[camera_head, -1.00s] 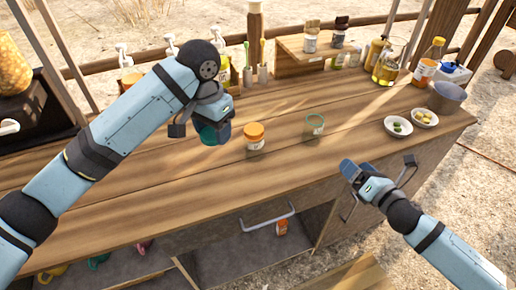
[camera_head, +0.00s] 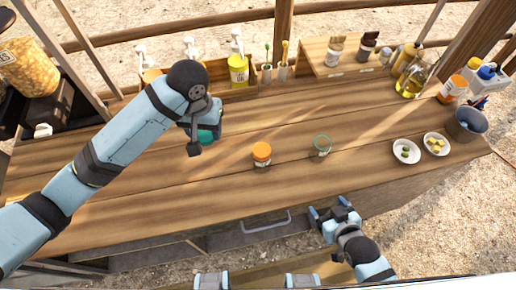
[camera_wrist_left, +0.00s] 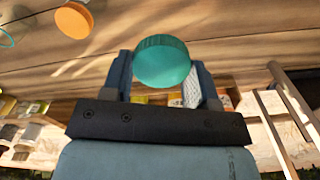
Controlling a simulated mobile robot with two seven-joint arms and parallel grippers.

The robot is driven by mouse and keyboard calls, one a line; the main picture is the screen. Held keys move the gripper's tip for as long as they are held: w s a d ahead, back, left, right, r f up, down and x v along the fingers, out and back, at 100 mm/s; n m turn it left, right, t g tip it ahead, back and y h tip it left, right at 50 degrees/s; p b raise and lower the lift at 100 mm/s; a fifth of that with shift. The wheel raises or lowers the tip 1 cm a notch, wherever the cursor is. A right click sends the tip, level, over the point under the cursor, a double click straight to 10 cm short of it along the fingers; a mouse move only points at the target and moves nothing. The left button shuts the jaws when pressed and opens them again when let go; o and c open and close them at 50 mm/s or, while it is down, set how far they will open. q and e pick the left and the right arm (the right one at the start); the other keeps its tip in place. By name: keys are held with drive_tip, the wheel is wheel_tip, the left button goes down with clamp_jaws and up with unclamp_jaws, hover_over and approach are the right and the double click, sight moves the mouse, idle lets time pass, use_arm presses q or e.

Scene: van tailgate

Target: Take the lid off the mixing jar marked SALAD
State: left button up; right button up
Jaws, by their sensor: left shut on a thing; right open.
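My left gripper (camera_head: 201,138) is shut on a teal round lid (camera_head: 208,136), held over the left middle of the counter. The ribbed lid (camera_wrist_left: 162,62) also shows between the fingers in the left wrist view; whether a jar is under it is hidden. A clear jar with a green rim (camera_head: 322,146) stands upright on the counter, apart from both grippers. A jar with an orange lid (camera_head: 261,154) stands to its left. No SALAD marking is readable on either. My right gripper (camera_head: 332,212) is open and empty near the counter's front edge.
Two white bowls (camera_head: 406,151) with small food pieces and a grey pot (camera_head: 466,125) stand at the right. Bottles, pump dispensers and a wooden rack (camera_head: 335,62) line the back. The wooden counter (camera_head: 170,190) is clear around the jars.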

sight(217, 171)
use_arm(q)
drive_tip(key=shift+a+f, duration=0.1)
drive_tip(key=shift+f, duration=0.2)
wheel_tip(217, 171, down, 20)
drive_tip(key=shift+r+p, duration=0.25)
drive_tip(key=shift+p, duration=0.05)
drive_tip(key=shift+s+f, duration=0.1)
drive_tip(key=shift+f, duration=0.05)
